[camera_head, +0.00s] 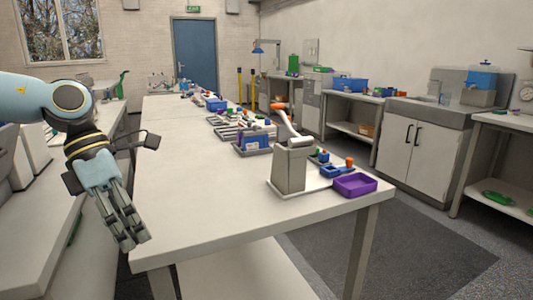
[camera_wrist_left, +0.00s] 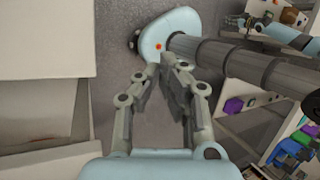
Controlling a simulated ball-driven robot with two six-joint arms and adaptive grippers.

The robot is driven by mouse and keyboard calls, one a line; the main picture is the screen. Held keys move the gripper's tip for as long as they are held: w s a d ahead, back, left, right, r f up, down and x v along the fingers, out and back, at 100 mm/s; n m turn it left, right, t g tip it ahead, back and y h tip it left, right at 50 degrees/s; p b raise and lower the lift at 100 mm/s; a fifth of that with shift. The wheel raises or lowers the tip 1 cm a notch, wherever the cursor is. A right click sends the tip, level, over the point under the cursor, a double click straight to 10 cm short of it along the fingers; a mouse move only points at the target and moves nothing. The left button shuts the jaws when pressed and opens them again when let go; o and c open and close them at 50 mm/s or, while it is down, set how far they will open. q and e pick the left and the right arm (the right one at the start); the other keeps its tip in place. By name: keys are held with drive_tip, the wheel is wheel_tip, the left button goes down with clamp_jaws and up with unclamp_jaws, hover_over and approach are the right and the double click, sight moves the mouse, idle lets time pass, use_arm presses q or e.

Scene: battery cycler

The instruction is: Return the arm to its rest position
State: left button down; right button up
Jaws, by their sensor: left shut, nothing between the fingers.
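My left arm comes in from the left in the head view. Its left gripper (camera_head: 130,240) hangs fingers down beside the left edge of the long white table (camera_head: 200,220), apart from it. The fingers are together and hold nothing. In the left wrist view the left gripper (camera_wrist_left: 160,75) shows with its fingertips close together, over the floor and in front of parts of my own body. My right gripper is not in the head view.
A grey device with an orange-topped lever (camera_head: 290,165) and a purple tray (camera_head: 355,185) stand near the table's front right. Blue bins and racks line the table farther back. Another white bench (camera_head: 60,215) runs along the left. The table's near left surface is clear.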

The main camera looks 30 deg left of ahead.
use_arm(q)
drive_tip(key=w+d+r+n+t+h, duration=0.4)
drive_tip(key=w+d+n+t+h, duration=0.15)
drive_tip(key=d, duration=0.55)
drive_tip(key=w+a+r+n+t+y, duration=0.15)
drive_tip(key=w+r+n+t, duration=0.3)
drive_tip(key=n+t, duration=0.55)
drive_tip(key=s+a+f+n+g+y, duration=0.25)
drive_tip(key=a+f+n+y, duration=0.2)
drive_tip(key=n+y, duration=0.4)
drive_tip(key=s+a+f+n+g+y, duration=0.1)
drive_tip(key=s+a+f+n+y, duration=0.35)
drive_tip(key=n, duration=0.65)
drive_tip(key=s+d+f+n+g+h, duration=0.2)
drive_tip(key=s+d+f+n+g, duration=0.4)
drive_tip(key=s+d+f+g, duration=0.45)
drive_tip(key=s+a+f, duration=0.1)
drive_tip(key=s+f, duration=0.1)
drive_tip(key=f, duration=1.2)
drive_tip(key=s+a+f, duration=0.2)
drive_tip(key=s+f, duration=0.1)
drive_tip(key=f, duration=1)
drive_tip(key=s+f, duration=1.5)
drive_tip(key=s, duration=0.2)
drive_tip(key=shift+a, duration=0.45)
